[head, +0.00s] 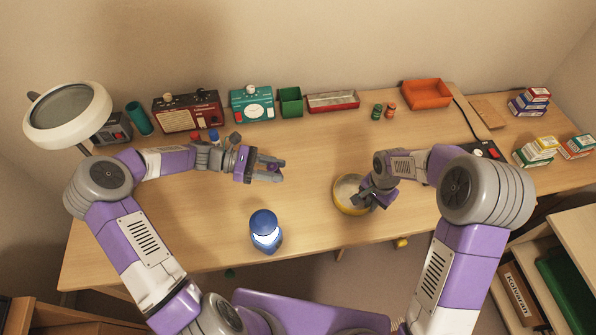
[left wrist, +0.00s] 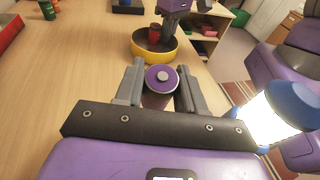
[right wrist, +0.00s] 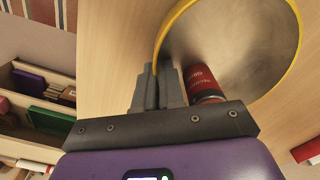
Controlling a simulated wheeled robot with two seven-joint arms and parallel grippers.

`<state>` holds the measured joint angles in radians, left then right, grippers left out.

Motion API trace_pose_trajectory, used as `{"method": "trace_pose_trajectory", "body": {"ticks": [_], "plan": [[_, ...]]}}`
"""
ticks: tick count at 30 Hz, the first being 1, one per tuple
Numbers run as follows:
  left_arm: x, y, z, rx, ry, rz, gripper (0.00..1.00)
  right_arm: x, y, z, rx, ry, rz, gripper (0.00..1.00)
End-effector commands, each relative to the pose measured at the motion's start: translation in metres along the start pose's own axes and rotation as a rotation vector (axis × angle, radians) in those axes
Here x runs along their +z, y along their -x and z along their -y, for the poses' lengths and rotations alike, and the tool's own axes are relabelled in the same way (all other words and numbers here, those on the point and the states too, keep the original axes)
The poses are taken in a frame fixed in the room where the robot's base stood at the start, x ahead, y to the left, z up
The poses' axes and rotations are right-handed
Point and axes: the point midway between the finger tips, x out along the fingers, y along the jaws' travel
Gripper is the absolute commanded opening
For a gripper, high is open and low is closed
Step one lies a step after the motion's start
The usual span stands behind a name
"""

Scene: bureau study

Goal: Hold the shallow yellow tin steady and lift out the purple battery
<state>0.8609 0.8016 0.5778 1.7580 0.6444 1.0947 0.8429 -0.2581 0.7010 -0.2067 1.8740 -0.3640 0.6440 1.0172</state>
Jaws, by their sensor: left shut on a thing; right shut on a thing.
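The purple battery (left wrist: 165,83) is between the fingers of my left gripper (left wrist: 160,90), its end facing the left wrist camera. In the head view my left gripper (head: 276,170) is to the left of the shallow yellow tin (head: 340,205), clear of it, and mostly hides the battery. The tin stands on the desk near its front edge. My right gripper (right wrist: 160,88) is shut on the tin's rim (right wrist: 164,45), with the wall between its fingers. A red battery (right wrist: 203,80) is inside the tin beside the right fingers.
A blue lantern (head: 264,232) stands at the desk's front edge, between the arms. Radios (head: 187,110), a green bin (head: 290,102), a red tray (head: 333,101) and an orange tray (head: 427,93) line the back. Small boxes (head: 540,150) are at the right. The middle desk is clear.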

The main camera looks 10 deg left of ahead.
Motion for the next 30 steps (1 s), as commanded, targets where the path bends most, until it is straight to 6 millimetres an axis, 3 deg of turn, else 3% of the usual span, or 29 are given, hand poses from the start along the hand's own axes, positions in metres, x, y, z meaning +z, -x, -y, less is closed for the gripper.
{"method": "trace_pose_trajectory", "body": {"ticks": [9,20,21,26,30], "plan": [[0.005,0.029,0.0,-0.001,0.001,-0.166,0.05,0.0,0.0,0.0,-0.001,-0.001,-0.001,0.0],[0.005,0.032,0.0,0.0,0.002,-0.187,0.05,0.0,0.0,0.0,-0.001,-0.001,-0.001,0.0],[0.005,0.032,0.0,0.0,0.002,-0.187,0.05,0.0,0.0,0.0,-0.001,-0.001,-0.001,0.1],[0.005,0.032,0.0,0.0,0.002,-0.186,0.05,0.0,0.0,0.0,0.0,-0.001,-0.001,0.34],[0.005,0.032,0.0,0.0,0.002,-0.186,0.05,0.0,0.0,0.0,0.0,-0.001,0.0,0.38]]}}
